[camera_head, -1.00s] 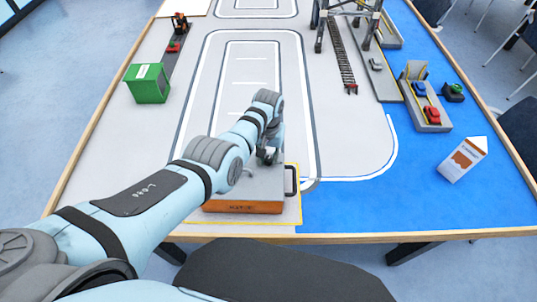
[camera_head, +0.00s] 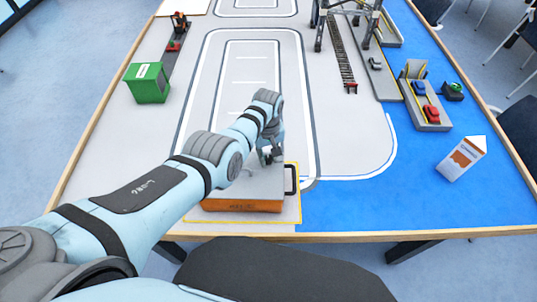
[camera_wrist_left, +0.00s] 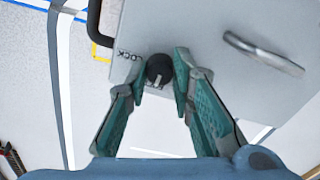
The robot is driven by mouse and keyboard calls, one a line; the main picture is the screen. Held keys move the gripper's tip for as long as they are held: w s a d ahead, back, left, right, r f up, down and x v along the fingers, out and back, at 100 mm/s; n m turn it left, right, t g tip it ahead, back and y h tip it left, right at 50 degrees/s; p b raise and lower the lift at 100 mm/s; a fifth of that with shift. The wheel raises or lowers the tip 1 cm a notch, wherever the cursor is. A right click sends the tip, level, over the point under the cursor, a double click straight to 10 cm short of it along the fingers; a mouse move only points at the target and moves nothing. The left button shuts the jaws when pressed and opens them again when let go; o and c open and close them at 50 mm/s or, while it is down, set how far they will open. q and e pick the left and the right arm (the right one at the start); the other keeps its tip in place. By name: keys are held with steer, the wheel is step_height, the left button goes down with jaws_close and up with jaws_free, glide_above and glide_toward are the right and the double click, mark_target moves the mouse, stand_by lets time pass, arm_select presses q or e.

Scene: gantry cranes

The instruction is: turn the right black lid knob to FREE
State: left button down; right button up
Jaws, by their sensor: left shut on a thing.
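An orange box (camera_head: 243,206) with a grey lid (camera_wrist_left: 215,25) stands at the table's front edge. In the left wrist view a round black knob (camera_wrist_left: 159,68) with a pale pointer line sits on the lid. The word LOCK is printed beside it. My left gripper (camera_wrist_left: 160,74) is shut on this knob, with one teal finger on each side. In the head view the left gripper (camera_head: 269,155) is over the lid, and the arm hides much of the lid and the knob. No second knob can be made out. My right gripper is not in view.
A silver handle (camera_wrist_left: 265,52) rises from the lid near the fingers. A black side handle (camera_head: 292,178) is on the box's right. A green box (camera_head: 148,83), a white carton (camera_head: 461,160) and a crane (camera_head: 345,22) stand farther off. The grey mat behind the box is clear.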

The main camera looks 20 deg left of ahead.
mark_target(268, 157)
arm_select(q)
steer(key=shift+a, duration=0.1)
steer(key=c, duration=1.6)
jaws_free()
steer(key=shift+o, duration=1)
steer(key=shift+w+a+f, duration=0.1)
steer(key=shift+w+f, duration=0.05)
steer(key=shift+r, duration=0.25)
step_height(268, 157, up, 12)
steer(key=shift+f, duration=0.2)
steer(key=shift+f, duration=0.1)
